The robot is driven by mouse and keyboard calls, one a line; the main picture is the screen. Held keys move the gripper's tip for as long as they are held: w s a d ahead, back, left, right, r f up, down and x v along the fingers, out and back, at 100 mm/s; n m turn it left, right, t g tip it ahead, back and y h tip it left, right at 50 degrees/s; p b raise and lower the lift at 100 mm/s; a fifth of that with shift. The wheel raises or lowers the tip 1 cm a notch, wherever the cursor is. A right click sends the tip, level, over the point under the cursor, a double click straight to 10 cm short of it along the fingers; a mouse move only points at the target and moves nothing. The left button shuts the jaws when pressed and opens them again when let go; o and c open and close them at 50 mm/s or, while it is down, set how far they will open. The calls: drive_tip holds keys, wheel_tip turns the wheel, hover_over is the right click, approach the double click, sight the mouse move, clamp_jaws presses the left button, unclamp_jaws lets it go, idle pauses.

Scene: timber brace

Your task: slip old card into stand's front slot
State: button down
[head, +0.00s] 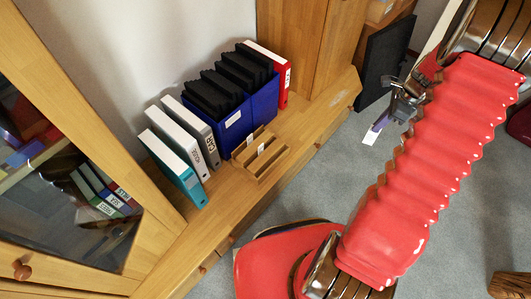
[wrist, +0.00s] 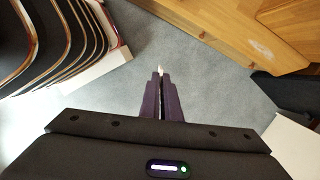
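My gripper (head: 379,122) is up in the air over the grey floor, to the right of the wooden ledge. Its purple fingers are closed together on a small white card (head: 370,138), which sticks out below the tips. In the wrist view my gripper (wrist: 160,82) shows the fingers together, with a thin pale edge of the card (wrist: 160,70) at the tips. The wooden stand (head: 266,164) sits on the ledge, well left of my gripper, with small white tags on it. Whether its front slot is empty is too small to tell. The stand is not seen in the wrist view.
Blue file boxes (head: 232,124) with black folders stand behind the stand. White, grey and teal binders (head: 175,168) stand to its left, and a red binder (head: 284,88) to the right of the boxes. A glass-fronted cabinet (head: 70,190) is at left. The ledge (head: 238,210) is bare in front.

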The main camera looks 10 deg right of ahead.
idle(0.5)
drive_tip(key=shift+w+a, duration=0.1)
drive_tip(key=shift+w+a+r, duration=0.1)
drive_tip(key=shift+w+a, duration=0.05)
drive_tip(key=shift+a, duration=0.05)
drive_tip(key=w+a+r+n+g, duration=0.1)
drive_tip(key=w+a+r+n, duration=0.2)
drive_tip(key=a+n, duration=0.5)
drive_tip(key=w+a+r+n+g+h, duration=0.1)
drive_tip(key=w+a+r+n, duration=0.2)
drive_tip(key=a, duration=1.1)
drive_tip(key=w+a+r+n+g, duration=0.1)
drive_tip(key=w+a+r+n, duration=0.2)
drive_tip(key=w+a+n, duration=0.3)
drive_tip(key=a+n, duration=0.5)
drive_tip(key=n, duration=0.2)
drive_tip(key=shift+r+n+h, duration=0.3)
drive_tip(key=shift+n+h, duration=0.1)
